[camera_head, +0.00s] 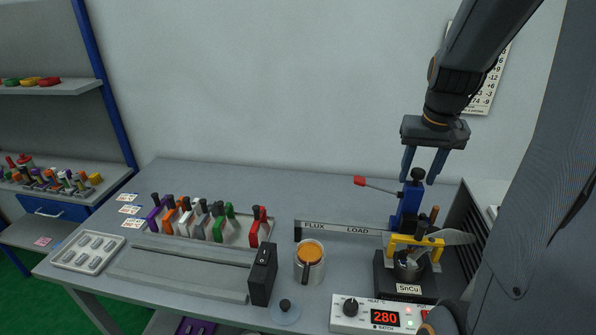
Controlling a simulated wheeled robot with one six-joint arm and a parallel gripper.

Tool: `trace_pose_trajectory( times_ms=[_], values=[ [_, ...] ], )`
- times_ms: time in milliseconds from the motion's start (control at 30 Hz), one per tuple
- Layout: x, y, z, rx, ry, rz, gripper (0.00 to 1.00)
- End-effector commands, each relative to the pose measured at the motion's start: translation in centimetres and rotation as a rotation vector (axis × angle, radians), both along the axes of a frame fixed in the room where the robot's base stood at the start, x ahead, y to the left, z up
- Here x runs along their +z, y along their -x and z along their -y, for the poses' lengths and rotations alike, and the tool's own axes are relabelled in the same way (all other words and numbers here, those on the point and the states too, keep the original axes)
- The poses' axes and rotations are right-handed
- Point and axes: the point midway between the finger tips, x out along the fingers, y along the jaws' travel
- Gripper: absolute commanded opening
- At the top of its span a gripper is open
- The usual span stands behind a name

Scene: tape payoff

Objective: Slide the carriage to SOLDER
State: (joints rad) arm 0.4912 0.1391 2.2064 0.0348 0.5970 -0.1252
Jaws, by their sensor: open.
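The carriage appears to be the blue upright (408,209) with a black knob (418,174) on top and a red-tipped lever (361,181) reaching left. It stands at the right end of the pale label strip (341,229), which reads FLUX and LOAD. No SOLDER label is readable; the strip's right part is hidden. A yellow bracket (402,241) sits in front of the upright, above the solder pot (410,267) on a black base marked SnCu. My gripper (424,163) points down, open and empty, its fingers around or just above the knob; contact cannot be told.
An orange-topped mug-like pot (310,264) and a black box (262,275) stand left of the solder pot. A heater control (378,314) showing 280 is in front. Coloured clamps (213,222) and a grey tray (88,251) are left. The table's back middle is clear.

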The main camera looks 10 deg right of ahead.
Motion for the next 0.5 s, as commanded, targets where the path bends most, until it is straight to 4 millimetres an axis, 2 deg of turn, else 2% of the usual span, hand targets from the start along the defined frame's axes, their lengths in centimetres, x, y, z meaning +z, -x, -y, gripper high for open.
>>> trace_pose_trajectory(
  times_ms=[500],
  values=[
    [4.0,0.1,0.0,0.001,0.000,0.000,0.42]
  ],
)
